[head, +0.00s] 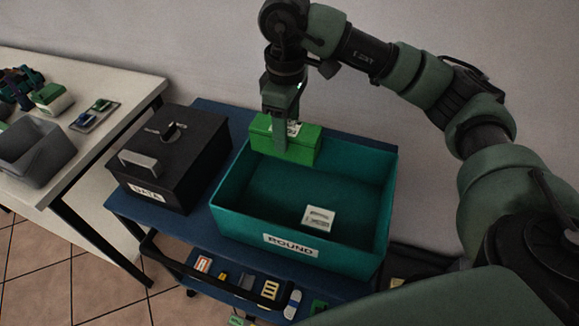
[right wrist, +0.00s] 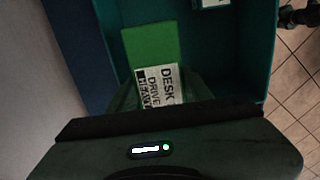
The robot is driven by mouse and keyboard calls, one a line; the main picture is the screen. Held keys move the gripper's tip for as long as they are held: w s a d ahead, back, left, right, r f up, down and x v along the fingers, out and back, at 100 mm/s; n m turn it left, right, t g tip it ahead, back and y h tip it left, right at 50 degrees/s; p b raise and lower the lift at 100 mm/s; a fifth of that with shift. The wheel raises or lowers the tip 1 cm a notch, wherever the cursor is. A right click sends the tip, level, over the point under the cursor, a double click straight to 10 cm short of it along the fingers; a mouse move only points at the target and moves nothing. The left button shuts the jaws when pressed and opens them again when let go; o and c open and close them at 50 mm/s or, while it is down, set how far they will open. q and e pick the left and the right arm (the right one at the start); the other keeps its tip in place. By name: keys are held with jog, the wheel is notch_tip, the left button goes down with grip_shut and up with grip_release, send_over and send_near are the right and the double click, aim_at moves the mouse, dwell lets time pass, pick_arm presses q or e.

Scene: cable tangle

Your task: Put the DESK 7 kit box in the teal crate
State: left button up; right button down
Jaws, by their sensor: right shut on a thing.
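The green kit box (head: 303,145) is in my right gripper (head: 282,138), at the back left of the teal crate (head: 345,258). In the right wrist view the green box (right wrist: 150,45) bears a white label reading "DESK" and "DRIVE"; I cannot read a number on it. My right gripper is shut on this box and partly covers it. The box overlaps the crate's back rim in the head view; I cannot tell whether it touches the crate. The crate's front label reads "ROUND". My left gripper is not in view.
A small white box (head: 319,217) lies on the crate floor; the rest of the floor is bare. A black lidded box (head: 172,165) stands left of the crate on the blue cart (head: 122,205). Several small items sit on the lower shelf. A white table (head: 95,135) is at the left.

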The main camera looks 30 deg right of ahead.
notch_tip(320, 180, down, 12)
jog(key=shift+r+p, duration=0.1)
jog(key=shift+p, duration=0.4)
jog(key=c, duration=0.6)
grip_release()
notch_tip(320, 180, up, 12)
jog(key=shift+b, duration=0.55)
jog(key=shift+r, duration=0.1)
